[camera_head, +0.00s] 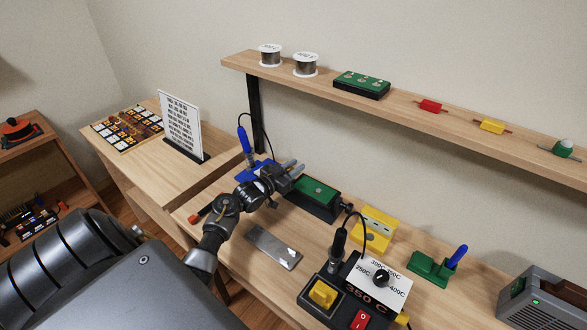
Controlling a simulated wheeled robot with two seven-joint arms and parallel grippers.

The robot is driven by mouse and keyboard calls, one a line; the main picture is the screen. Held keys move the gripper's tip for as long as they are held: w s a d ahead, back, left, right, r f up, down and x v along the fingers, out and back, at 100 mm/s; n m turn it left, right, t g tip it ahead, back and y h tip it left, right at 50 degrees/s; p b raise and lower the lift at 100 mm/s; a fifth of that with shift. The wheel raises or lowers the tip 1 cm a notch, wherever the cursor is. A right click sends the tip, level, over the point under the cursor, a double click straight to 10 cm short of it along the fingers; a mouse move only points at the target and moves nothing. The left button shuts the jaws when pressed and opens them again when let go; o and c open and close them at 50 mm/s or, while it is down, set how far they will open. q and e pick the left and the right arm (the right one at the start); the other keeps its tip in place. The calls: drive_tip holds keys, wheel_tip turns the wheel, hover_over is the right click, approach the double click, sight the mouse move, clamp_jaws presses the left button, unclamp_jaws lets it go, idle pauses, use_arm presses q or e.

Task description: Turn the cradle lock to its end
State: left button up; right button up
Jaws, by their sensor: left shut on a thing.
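A dark cradle (325,212) with a green board (314,188) on it stands on the bench. A dark knob shows at its right end. My left gripper (294,170) is at the cradle's left end, its fingers pointing to the upper right. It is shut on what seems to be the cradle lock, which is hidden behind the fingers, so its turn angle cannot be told. My right gripper is not in view.
A blue iron stand (254,170) is close behind my left wrist. A grey metal plate (272,246) lies in front. A yellow block (373,229), the soldering station (345,295) and a green holder (431,268) stand to the right. A shelf (410,102) runs above.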

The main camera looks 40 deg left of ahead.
use_arm(q)
drive_tip(key=shift+r, duration=0.1)
drive_tip(key=o, duration=1)
drive_tip(key=shift+a, duration=0.1)
drive_tip(key=s+a+b, duration=0.1)
drive_tip(key=s, duration=0.9)
drive_tip(key=shift+s+a+b, duration=0.15)
drive_tip(key=shift+s+b, duration=0.25)
